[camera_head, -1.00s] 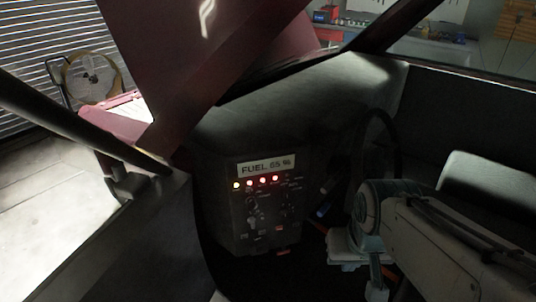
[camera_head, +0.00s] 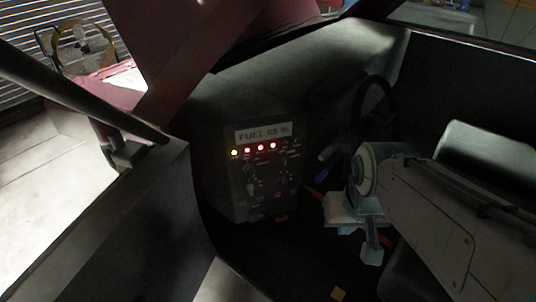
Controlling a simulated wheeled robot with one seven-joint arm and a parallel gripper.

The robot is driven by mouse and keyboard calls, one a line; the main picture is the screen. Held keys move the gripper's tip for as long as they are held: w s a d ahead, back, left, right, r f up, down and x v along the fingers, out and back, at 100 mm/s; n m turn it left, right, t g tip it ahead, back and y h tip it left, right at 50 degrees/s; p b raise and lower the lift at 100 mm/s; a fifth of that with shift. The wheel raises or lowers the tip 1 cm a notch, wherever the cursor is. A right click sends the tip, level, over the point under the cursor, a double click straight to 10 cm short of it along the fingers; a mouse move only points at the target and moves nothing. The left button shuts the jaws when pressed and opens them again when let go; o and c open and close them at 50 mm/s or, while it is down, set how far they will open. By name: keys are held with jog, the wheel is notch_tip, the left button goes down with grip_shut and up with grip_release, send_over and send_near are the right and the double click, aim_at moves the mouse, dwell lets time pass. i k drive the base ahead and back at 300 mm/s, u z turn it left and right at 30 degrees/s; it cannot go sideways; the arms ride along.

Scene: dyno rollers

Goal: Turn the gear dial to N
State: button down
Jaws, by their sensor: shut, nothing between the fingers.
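The dark control panel (camera_head: 237,200) stands left of centre, with a screen (camera_head: 263,133) reading FUEL 65 %.
A dark steering wheel (camera_head: 378,100) is behind my arm. A pale seat (camera_head: 480,160) is at right.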

aim_at(250, 186)
jog(key=z, duration=1.15)
jog(key=k, duration=1.4)
jog(key=u, duration=1.05)
jog(key=i, duration=0.5)
jog(key=u, duration=0.05)
